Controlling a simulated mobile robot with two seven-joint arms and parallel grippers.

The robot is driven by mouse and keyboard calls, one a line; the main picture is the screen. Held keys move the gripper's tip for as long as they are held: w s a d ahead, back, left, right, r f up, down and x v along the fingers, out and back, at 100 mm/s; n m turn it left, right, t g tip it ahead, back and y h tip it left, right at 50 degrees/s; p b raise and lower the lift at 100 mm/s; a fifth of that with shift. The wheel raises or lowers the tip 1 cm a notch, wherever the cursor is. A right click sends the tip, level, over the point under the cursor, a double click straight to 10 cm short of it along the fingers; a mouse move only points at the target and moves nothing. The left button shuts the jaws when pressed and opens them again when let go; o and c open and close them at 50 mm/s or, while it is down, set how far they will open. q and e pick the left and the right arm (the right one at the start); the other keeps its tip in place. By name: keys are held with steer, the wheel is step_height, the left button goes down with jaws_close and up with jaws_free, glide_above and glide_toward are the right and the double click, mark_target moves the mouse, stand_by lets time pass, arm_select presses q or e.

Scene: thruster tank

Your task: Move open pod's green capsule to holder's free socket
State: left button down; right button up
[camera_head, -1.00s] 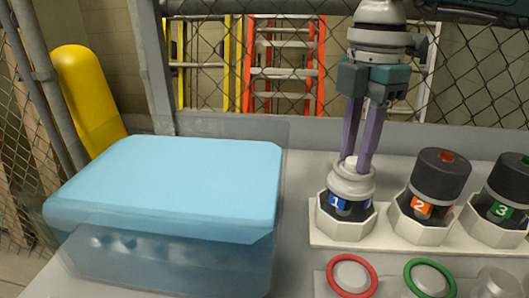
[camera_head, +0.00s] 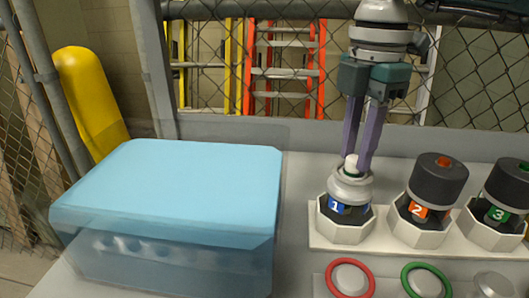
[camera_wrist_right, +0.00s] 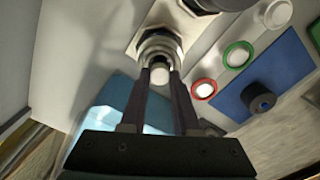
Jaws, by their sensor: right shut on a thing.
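Pod 1 (camera_head: 338,207) is open, with a grey collar and a blue "1" label, in the left seat of a white rack. My right gripper (camera_head: 359,158) points down over it, its purple fingers closed on the green capsule (camera_head: 352,165), which shows a white top and a dark green band. The capsule stands partly out of the pod's mouth; its lower part is hidden. In the right wrist view, the capsule's white end (camera_wrist_right: 160,74) sits between the fingertips. The front row has a red ring (camera_head: 373,281) and a green ring (camera_head: 451,281); I cannot tell which socket is free. My left gripper is not in view.
Pods 2 (camera_head: 433,190) and 3 (camera_head: 508,195) stand to the right with dark lids on. A clear tank with a pale blue top (camera_head: 170,190) fills the left. In the wrist view, a dark round part (camera_wrist_right: 258,98) rests on a blue mat (camera_wrist_right: 285,75).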

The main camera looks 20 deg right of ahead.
steer(key=shift+r, duration=0.15)
step_height(320, 180, up, 9)
steer(key=p, duration=0.8)
steer(key=shift+p, duration=0.3)
